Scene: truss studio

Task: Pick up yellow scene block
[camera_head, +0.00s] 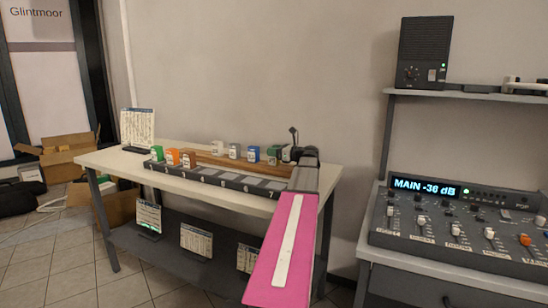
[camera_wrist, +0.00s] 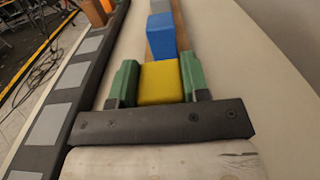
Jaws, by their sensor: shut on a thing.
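The yellow block (camera_wrist: 160,84) sits between the two green fingers of my gripper (camera_wrist: 159,66) in the wrist view, with a finger against each side. My gripper is shut on it. In the head view my gripper (camera_head: 281,153) is at the right end of the row of blocks, and the yellow block is hidden there. Whether the block is still resting on the wooden strip (camera_head: 200,157) or raised from it, I cannot tell.
A blue block (camera_wrist: 160,36) stands just beyond the yellow one; it also shows in the head view (camera_head: 253,153). Grey, white, orange, green and brown blocks stand farther left. A dark slotted rail (camera_head: 215,178) runs along the table (camera_head: 110,158). A mixing console (camera_head: 460,230) stands at right.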

